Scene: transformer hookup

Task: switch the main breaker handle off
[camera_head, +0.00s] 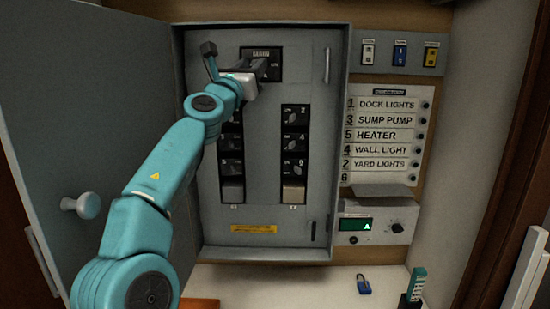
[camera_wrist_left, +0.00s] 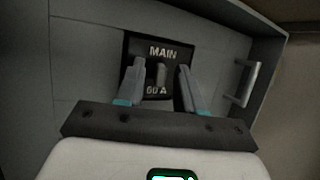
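The main breaker is a black plate marked MAIN (camera_head: 262,53) at the top of the grey panel. In the left wrist view the same plate (camera_wrist_left: 137,49) reads MAIN and 60 A, and its grey handle (camera_wrist_left: 161,75) stands out in the middle. My left gripper (camera_head: 260,68) is at the plate and covers part of it in the head view. In the wrist view its two fingers (camera_wrist_left: 160,86) are apart, one on each side of the handle, with gaps visible between. Whether the fingertips touch the plate cannot be told. My right gripper is not in view.
The open cabinet door (camera_head: 85,110) with a round knob (camera_head: 82,205) stands at the left. Small breakers (camera_head: 295,140) fill two columns below the main. A label board (camera_head: 384,135), a small display box (camera_head: 372,227) and a blue padlock (camera_head: 363,284) are at the right.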

